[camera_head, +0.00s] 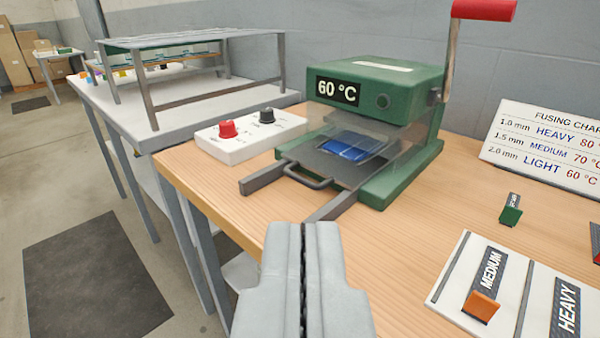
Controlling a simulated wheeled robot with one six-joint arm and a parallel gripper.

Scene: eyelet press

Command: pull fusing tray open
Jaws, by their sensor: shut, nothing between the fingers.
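The green fusing press (400,85) stands on the wooden bench, with a display reading 60 °C and a red-ended lever (484,9) raised at its right. Its dark fusing tray (364,175) shows at the front between two rails, with a blue piece (345,146) on it, seen partly through a clear guard. The tray's bar handle (307,178) faces me at the front left. My gripper (302,228) is shut and empty, in front of and below the handle in the picture, apart from it. The tray's back part is hidden inside the press.
A white control box (249,138) with red and black knobs stands left of the press.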

